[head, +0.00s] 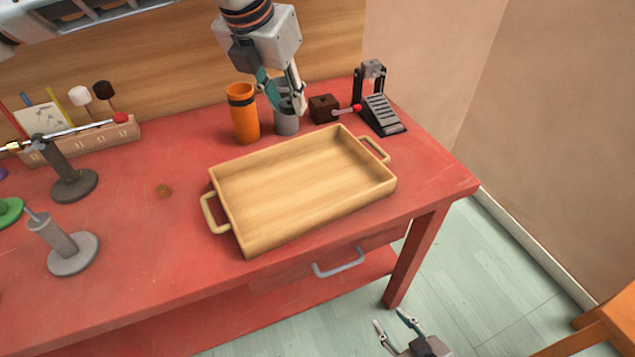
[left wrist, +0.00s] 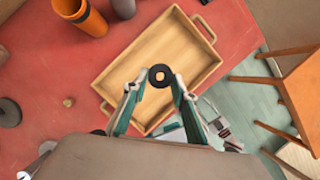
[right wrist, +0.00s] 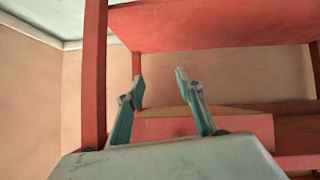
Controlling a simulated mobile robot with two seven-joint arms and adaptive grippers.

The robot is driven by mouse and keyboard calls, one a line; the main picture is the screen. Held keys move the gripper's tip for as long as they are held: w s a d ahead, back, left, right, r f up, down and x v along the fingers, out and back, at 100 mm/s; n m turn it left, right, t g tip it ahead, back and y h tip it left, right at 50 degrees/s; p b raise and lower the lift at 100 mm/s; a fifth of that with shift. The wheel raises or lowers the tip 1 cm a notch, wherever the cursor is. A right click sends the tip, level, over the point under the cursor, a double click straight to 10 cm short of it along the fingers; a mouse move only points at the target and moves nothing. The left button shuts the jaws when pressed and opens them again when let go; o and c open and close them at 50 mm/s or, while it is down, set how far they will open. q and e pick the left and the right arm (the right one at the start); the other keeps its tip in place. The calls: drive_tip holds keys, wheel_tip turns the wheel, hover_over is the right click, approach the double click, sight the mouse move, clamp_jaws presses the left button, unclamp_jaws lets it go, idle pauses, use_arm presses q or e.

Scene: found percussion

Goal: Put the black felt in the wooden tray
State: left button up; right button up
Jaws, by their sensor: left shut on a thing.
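The black felt (left wrist: 167,77) is a small dark disc with a pale centre in the left wrist view. My left gripper (left wrist: 156,84) is shut on it, with a fingertip at either side. In that view the felt appears over the wooden tray (left wrist: 150,52). In the head view my left gripper (head: 286,104) points down beyond the tray's far edge, and I cannot make out the felt there. The tray (head: 300,185) is pale, shallow, two-handled and empty on the red table. My right gripper (head: 391,321) is open and empty, low by the floor; its spread fingers also show in the right wrist view (right wrist: 160,80).
An orange cup (head: 244,122), a grey cup (head: 286,122), a brown block (head: 323,108) and a black pedal (head: 381,115) stand behind the tray. Stands (head: 73,253) and a mallet rack (head: 85,140) are at left. A wooden chair (head: 600,325) is at lower right.

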sight(302, 185)
use_arm(q)
drive_tip(key=shift+w+d+f, duration=0.1)
drive_tip(key=shift+d+f, duration=0.2)
drive_tip(key=shift+d, duration=0.35)
wheel_tip(302, 185, down, 20)
drive_tip(key=shift+b, duration=0.65)
drive_tip(key=shift+f, duration=0.2)
drive_tip(key=o, duration=0.7)
drive_tip(key=shift+c, duration=0.2)
drive_tip(key=shift+r, duration=0.1)
drive_tip(key=shift+r, duration=0.25)
drive_tip(key=p+v, duration=0.1)
drive_tip(key=v, duration=1.1)
